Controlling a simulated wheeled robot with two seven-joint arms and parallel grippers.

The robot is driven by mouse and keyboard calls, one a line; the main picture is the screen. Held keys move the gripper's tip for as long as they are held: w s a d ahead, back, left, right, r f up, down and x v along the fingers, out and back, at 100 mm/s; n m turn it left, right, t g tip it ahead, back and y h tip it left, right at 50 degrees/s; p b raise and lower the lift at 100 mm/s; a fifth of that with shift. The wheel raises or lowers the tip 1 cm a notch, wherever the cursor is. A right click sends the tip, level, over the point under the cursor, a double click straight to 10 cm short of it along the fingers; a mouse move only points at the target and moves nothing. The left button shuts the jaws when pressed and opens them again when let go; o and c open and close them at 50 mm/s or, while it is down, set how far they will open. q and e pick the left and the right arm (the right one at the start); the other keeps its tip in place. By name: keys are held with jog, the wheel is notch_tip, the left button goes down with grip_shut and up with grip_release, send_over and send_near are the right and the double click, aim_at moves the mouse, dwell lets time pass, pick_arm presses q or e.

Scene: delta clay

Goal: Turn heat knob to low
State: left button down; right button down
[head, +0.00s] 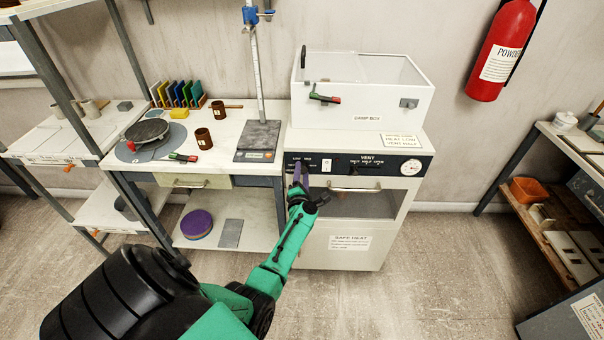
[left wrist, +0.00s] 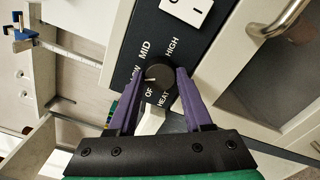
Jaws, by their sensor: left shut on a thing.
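The heat knob (left wrist: 158,78) is a round black dial on the dark control panel (left wrist: 185,45), with MID, HIGH, OF and HEAT lettering around it in the left wrist view. The LOW label is partly covered. My left gripper (left wrist: 154,80) has its two purple fingers closed on either side of the knob. A pale mark shows on the knob's face, but I cannot tell for sure which label it points at. In the head view my left gripper (head: 300,176) reaches the panel's left end and hides the knob. My right gripper is not in view.
The white heating cabinet (head: 345,235) has a door handle (head: 352,189) just right of my gripper. A white switch (head: 327,166), vent controls and a gauge (head: 411,167) share the panel. The damp box (head: 365,98) sits on top. A workbench (head: 207,172) with tools stands left.

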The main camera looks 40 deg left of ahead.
pick_arm(q)
jog(key=shift+c, duration=1.5)
grip_release()
jog(key=p+v, duration=0.4)
jog(key=v, duration=1)
jog(key=shift+s+d, duration=0.15)
jog(key=shift+s, duration=0.05)
